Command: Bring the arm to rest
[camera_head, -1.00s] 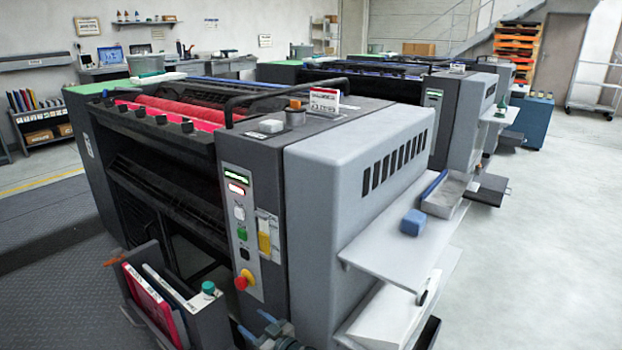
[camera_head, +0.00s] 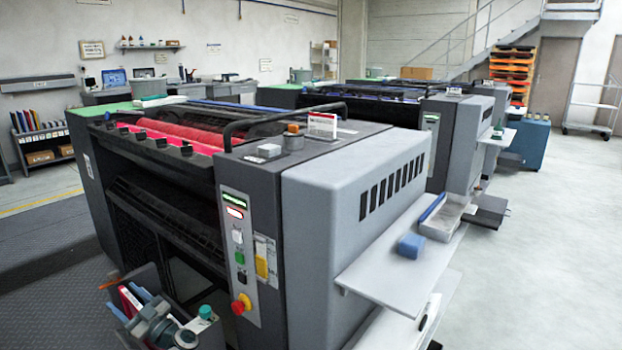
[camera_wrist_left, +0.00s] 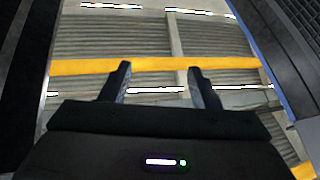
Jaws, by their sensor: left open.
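That view looks up at a ribbed ceiling with bright lamps and a yellow beam. My right gripper is not in view.
The near press (camera_head: 345,210) fills the middle, with a control panel (camera_head: 240,255) facing the gripper. A side shelf (camera_head: 385,280) holds a blue sponge-like block (camera_head: 411,246) and a tray (camera_head: 443,222). The floor at the right (camera_head: 540,260) is clear.

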